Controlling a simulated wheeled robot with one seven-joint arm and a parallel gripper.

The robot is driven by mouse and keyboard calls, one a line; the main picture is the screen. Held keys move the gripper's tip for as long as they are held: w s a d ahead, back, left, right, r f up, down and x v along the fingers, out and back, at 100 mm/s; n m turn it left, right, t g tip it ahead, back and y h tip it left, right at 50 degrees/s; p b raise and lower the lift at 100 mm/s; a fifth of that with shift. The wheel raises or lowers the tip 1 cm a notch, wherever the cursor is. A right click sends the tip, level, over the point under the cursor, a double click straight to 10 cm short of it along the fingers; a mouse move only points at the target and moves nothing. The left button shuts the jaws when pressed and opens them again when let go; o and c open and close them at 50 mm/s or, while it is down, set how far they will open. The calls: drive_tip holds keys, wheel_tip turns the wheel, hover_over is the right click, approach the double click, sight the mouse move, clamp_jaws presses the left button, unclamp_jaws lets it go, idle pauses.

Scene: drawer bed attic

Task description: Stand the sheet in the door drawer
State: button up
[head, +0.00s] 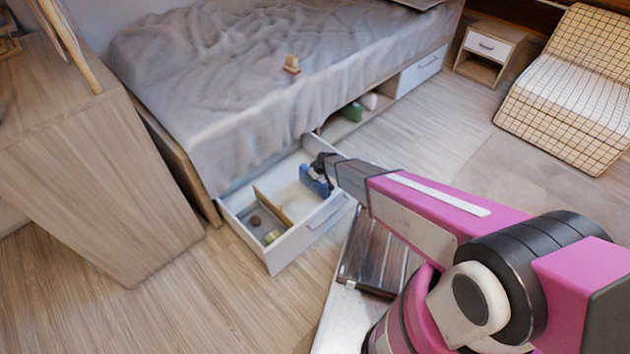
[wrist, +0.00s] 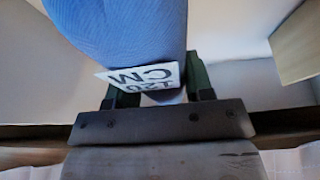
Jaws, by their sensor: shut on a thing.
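The sheet (head: 313,181) is a blue folded bundle in the head view. In the wrist view the blue sheet (wrist: 120,28) carries a white label reading 120 CM. My gripper (head: 322,166) is shut on it; the dark green fingers (wrist: 155,88) flank the label end. The open white drawer (head: 308,233) juts from under the bed. The sheet is in or just over its larger right compartment, right of the wooden divider (head: 272,205). Whether the sheet touches the drawer floor cannot be told.
The drawer's left compartment holds a small brown round thing (head: 255,220) and a yellow-green thing (head: 272,237). An open bay with green (head: 352,112) and white (head: 369,101) items is farther along the bed. A wooden cabinet (head: 85,150) stands left. Floor left of the drawer is clear.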

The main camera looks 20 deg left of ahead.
drive_tip(key=shift+f, duration=1.3)
drive_tip(key=o, duration=1.2)
drive_tip(key=shift+f, duration=0.15)
drive_tip(key=v, duration=1.2)
drive_tip(key=shift+r, duration=0.2)
drive_tip(key=w+d+r+m+h, duration=0.1)
drive_tip(key=d+r+m, duration=0.2)
drive_tip(key=d+r, duration=1)
drive_tip(key=s+d+r+m+h, duration=0.1)
drive_tip(key=s+d+r+m, duration=0.2)
drive_tip(key=d+r, duration=0.3)
drive_tip(key=s+d+r+m+g+h, duration=0.1)
drive_tip(key=s+d+r+m, duration=0.2)
drive_tip(key=d, duration=1.2)
drive_tip(key=s+d+r+m+g+h, duration=0.1)
drive_tip(key=s+d+r+m, duration=0.2)
drive_tip(key=d+r, duration=0.5)
drive_tip(key=shift+s+d+r+m, duration=0.15)
drive_tip(key=shift+s+d, duration=0.1)
drive_tip(key=shift+d, duration=0.35)
drive_tip(key=shift+s+d+r+m, duration=0.1)
drive_tip(key=shift+s+d, duration=0.15)
drive_tip(key=shift+d, duration=0.35)
drive_tip(key=shift+s+d+r+m, duration=0.15)
drive_tip(key=shift+s+d, duration=0.15)
drive_tip(key=shift+d, duration=0.3)
